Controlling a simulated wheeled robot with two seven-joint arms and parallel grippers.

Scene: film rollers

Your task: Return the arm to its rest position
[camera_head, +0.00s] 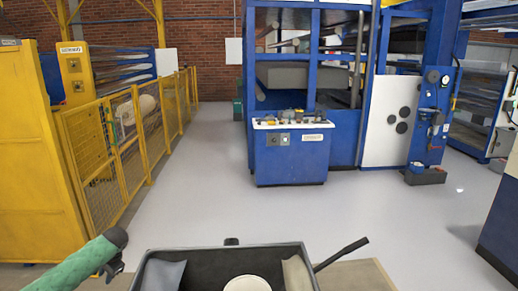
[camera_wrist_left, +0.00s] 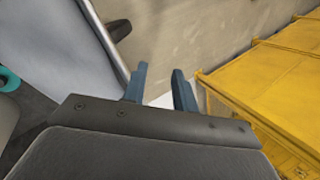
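My left arm comes in at the lower left of the head view as a green link with a dark end (camera_head: 116,238). Its fingers cannot be made out there. In the left wrist view my left gripper (camera_wrist_left: 160,80) shows two blue fingers standing apart, with nothing between them. My right gripper is in neither view.
A dark open bin (camera_head: 210,255) sits at the bottom centre, holding a round pale thing (camera_head: 247,284). A black rod (camera_head: 340,254) sticks out at its right. Yellow fencing (camera_head: 128,140) stands left, a blue machine (camera_head: 290,155) ahead. Grey floor (camera_head: 205,195) between is clear.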

